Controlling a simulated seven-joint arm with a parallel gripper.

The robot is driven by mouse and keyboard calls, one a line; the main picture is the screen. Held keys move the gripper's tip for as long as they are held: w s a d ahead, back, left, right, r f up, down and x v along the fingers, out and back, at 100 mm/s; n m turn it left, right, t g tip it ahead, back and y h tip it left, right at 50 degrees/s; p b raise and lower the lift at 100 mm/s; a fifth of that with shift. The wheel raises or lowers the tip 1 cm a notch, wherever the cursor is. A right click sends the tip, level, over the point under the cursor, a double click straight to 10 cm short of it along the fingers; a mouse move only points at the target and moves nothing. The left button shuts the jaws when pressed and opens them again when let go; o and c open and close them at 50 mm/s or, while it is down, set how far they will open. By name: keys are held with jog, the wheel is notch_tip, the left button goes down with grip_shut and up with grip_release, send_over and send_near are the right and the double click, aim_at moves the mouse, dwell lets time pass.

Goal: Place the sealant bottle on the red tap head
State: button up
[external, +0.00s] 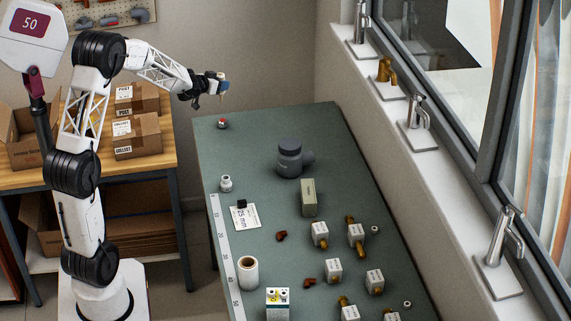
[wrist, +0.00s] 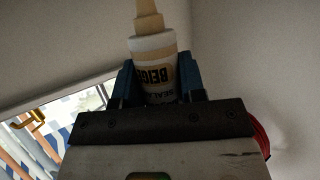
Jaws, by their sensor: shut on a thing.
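My gripper (external: 219,87) is shut on the sealant bottle (external: 221,76), held in the air above the far left end of the green table. In the wrist view the bottle (wrist: 154,70) stands between the blue fingers of my gripper (wrist: 158,84), with a white body, a label reading "BEIGE" and a beige nozzle pointing up. Its lower end is hidden by the gripper. A small red-topped thing, seemingly the red tap head (external: 222,122), sits on the table near its far left corner, below my gripper and apart from the bottle.
On the green table (external: 255,225) stand a grey pipe fitting (external: 290,157), a beige box (external: 308,197), a white roll (external: 247,273) and several small boxed fittings. Table around the red thing is clear. Cardboard boxes (external: 137,135) are at left; a windowsill with taps (external: 418,112) is at right.

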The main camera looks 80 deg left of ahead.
jog(key=shift+f, duration=2)
jog(key=shift+f, duration=2)
jog(key=shift+f, duration=0.15)
jog(key=o, duration=1)
jog(key=shift+c, duration=0.2)
